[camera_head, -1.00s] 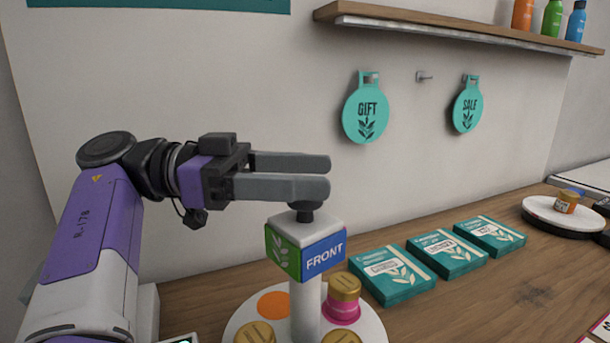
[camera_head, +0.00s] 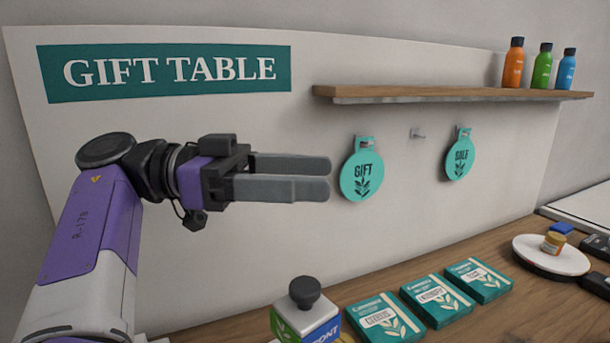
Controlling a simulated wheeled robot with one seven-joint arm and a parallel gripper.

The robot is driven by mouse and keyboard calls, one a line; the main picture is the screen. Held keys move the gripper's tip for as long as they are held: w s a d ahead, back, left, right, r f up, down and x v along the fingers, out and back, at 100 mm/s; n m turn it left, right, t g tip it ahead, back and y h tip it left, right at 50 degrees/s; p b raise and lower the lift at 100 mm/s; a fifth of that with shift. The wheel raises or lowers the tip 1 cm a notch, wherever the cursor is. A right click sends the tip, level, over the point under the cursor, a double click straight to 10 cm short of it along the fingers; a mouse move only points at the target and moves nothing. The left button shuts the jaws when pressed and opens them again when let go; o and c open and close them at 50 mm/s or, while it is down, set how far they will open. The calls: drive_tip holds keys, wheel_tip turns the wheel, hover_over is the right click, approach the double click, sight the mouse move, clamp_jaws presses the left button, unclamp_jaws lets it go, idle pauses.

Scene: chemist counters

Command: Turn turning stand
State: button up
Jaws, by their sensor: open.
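The turning stand's top block (camera_head: 305,318) shows at the bottom edge, left of centre. It has a dark knob (camera_head: 304,292) on top, a green face with a leaf mark, and a blue face whose lettering is partly cut off. The stand's round base is almost wholly out of view. My gripper (camera_head: 328,178) is open and empty. It points right, in the air well above the knob and apart from it.
Several teal boxes (camera_head: 437,300) lie on the wooden counter right of the stand. A white round plate (camera_head: 551,256) with a small jar is at the far right. A wall shelf (camera_head: 450,93) holds bottles. Teal GIFT (camera_head: 361,176) and SALE (camera_head: 458,160) tags hang below it.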

wheel_tip(320, 180, up, 4)
drive_tip(key=p, duration=0.3)
idle(0.3)
